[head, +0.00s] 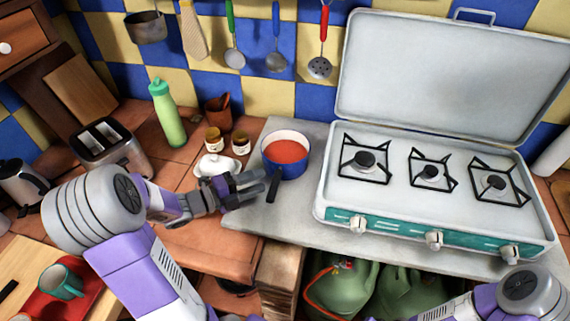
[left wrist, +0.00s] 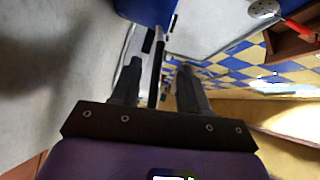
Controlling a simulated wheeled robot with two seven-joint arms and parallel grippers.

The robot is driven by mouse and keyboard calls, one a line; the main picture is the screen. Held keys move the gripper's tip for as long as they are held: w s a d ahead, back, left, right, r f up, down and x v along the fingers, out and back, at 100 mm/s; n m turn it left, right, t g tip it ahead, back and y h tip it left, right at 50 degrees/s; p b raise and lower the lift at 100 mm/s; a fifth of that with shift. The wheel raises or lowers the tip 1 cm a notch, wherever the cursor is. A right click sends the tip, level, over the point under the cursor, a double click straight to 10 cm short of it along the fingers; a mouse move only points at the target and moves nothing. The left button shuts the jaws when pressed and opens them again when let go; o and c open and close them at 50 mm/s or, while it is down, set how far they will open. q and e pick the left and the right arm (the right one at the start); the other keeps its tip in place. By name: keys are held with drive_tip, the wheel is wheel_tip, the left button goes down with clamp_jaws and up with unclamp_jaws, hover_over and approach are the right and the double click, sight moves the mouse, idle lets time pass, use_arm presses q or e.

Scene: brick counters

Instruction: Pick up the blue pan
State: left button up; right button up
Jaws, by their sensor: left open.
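The blue pan (head: 299,172) holds red soup and stands upright on the grey counter slab, just left of the stove. Its black handle (head: 273,187) points toward me. My left gripper (head: 262,186) is open and level with the handle, coming from the left. In the left wrist view the handle (left wrist: 156,65) runs between the two fingers of my left gripper (left wrist: 158,78), with a gap on both sides. The blue side of the pan (left wrist: 145,10) shows at the top there. My right gripper is out of view.
A white stove (head: 330,195) with an open lid stands right of the pan. A white dish (head: 217,166), small jars (head: 241,143) and a green bottle (head: 168,118) stand left. A toaster (head: 107,143) is farther left. Utensils hang on the tiled wall.

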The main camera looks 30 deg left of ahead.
sight(278, 175)
use_arm(q)
drive_tip(key=x, duration=0.3)
drive_tip(key=b+x, duration=0.1)
drive_tip(key=x, duration=0.1)
drive_tip(key=shift+d, duration=0.55)
drive_tip(key=shift+w+d, duration=0.2)
drive_tip(key=shift+w, duration=0.2)
drive_tip(key=shift+c, duration=0.2)
clamp_jaws()
